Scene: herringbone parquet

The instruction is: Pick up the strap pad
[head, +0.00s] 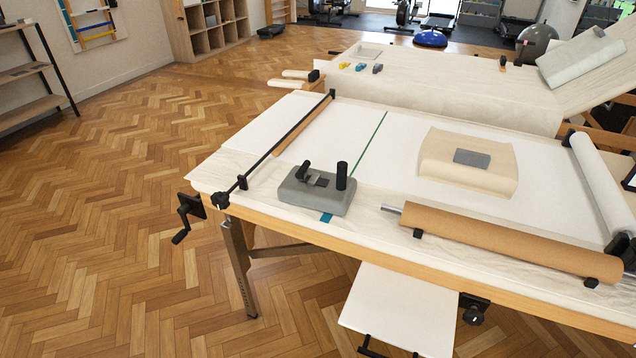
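A small flat grey rectangular pad (472,158) lies on top of a beige cushion (436,160) on the near table, right of centre. It looks like the strap pad, but I cannot tell for certain. The cushion rests on the white sheet covering the table (385,165). Nothing covers the grey pad. Neither of my grippers shows in the head view.
A grey block device with black handles (318,190) stands at the table's near left. A brown roll (500,238) lies along the front edge, and a white roll (602,185) at the right. A second padded table (450,85) stands behind. Parquet floor at left is clear.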

